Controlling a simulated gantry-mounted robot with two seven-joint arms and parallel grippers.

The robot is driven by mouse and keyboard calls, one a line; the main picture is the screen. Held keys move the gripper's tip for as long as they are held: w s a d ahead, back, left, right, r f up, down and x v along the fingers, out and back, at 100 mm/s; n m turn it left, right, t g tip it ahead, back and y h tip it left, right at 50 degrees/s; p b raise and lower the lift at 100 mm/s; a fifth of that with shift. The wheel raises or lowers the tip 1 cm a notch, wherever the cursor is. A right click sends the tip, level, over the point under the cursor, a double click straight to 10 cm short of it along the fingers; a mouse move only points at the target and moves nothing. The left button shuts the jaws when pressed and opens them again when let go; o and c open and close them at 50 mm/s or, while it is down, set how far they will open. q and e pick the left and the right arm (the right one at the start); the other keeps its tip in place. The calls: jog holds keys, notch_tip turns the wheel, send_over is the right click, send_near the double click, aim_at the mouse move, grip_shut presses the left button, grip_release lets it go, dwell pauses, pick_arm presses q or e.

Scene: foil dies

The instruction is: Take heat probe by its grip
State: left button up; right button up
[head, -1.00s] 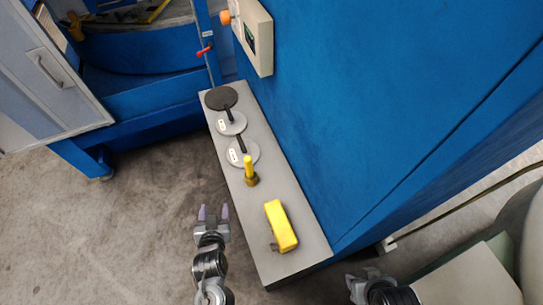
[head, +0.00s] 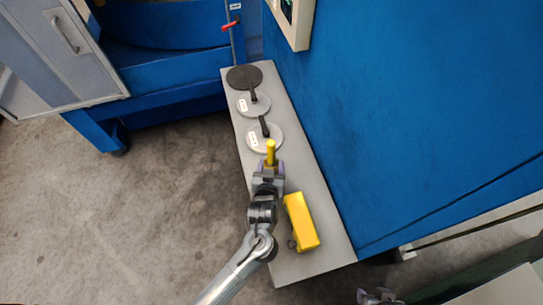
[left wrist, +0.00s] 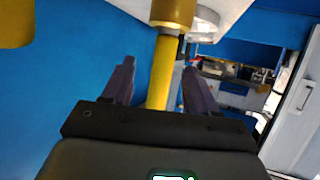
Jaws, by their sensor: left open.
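The heat probe, taken to be the upright piece with a yellow grip (head: 271,150) and a brass-coloured collar, stands on the grey shelf (head: 300,160). In the left wrist view its yellow grip (left wrist: 160,75) runs between the fingers, with the brass collar (left wrist: 173,12) beyond the fingertips. My left gripper (head: 269,168) is open, one finger on each side of the grip, with a visible gap on each side in the left wrist view. In the head view it hides the probe's lower part. My right gripper (head: 377,296) is partly cut off at the bottom edge, away from the shelf.
A yellow block (head: 301,221) lies on the shelf close to the right of my left wrist. Two pale discs with dark handles (head: 264,138) (head: 253,105) and a dark disc (head: 244,77) lie farther back. A blue wall (head: 400,110) borders the shelf's right side.

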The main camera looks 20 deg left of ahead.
aim_at(271, 160)
pick_arm(q)
jog(key=shift+a+x, duration=0.1)
jog(key=shift+x, duration=1.25)
jog(key=shift+a+x, duration=0.15)
jog(key=shift+x, duration=1.25)
jog(key=shift+s+f, duration=0.1)
